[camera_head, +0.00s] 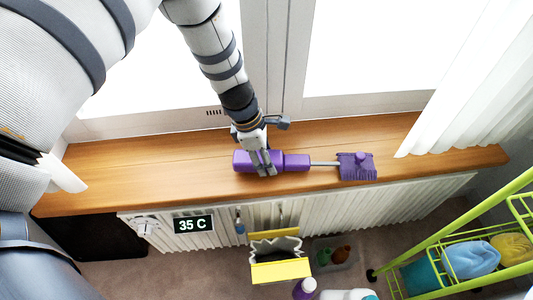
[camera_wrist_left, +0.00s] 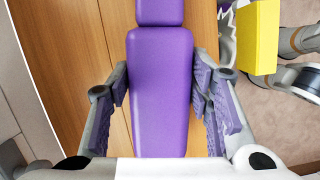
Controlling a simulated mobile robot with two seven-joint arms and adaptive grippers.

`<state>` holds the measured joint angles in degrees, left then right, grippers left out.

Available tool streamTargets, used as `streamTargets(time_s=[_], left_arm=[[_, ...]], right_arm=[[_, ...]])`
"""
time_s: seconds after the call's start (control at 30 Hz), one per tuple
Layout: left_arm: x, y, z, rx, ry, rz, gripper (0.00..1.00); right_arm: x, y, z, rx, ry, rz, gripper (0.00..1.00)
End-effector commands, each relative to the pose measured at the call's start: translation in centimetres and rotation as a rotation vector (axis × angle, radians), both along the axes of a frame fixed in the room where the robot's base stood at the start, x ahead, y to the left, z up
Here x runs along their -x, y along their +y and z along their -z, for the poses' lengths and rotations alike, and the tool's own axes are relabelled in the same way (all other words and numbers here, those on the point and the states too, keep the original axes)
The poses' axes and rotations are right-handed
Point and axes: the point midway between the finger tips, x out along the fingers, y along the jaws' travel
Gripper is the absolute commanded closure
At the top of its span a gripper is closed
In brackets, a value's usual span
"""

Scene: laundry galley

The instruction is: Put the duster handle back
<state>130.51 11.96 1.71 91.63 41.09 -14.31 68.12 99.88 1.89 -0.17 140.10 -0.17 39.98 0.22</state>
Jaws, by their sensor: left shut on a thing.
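The duster lies along the wooden windowsill (camera_head: 130,180). It has a purple handle (camera_head: 297,162), a thin grey rod (camera_head: 324,164) and a purple head (camera_head: 357,167) at the right end. My left gripper (camera_head: 265,170) is over the left part of the handle, shut on it, with a finger on each side. In the left wrist view the purple handle (camera_wrist_left: 160,90) runs up the middle between the fingers. The handle seems at or just above the sill; I cannot tell whether it touches. My right gripper does not show.
A white radiator (camera_head: 330,207) with a 35 C display (camera_head: 193,223) is below the sill. A yellow box (camera_head: 281,271), a clear bin (camera_head: 336,253) and bottles are on the floor. A green wire cart (camera_head: 445,240) stands at right. A white curtain (camera_head: 460,90) hangs over the sill's right end.

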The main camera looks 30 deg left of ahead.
Motion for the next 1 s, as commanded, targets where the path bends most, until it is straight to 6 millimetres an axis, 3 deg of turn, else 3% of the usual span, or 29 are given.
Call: streamTargets(time_s=[0.97,1.0], left_arm=[[-0.04,0.02,0.64,0.000,-0.001,-0.001,0.84],[-0.05,0.02,0.60,0.000,-0.001,0.000,0.45]], right_arm=[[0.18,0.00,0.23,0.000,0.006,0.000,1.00],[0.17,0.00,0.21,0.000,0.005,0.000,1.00]])
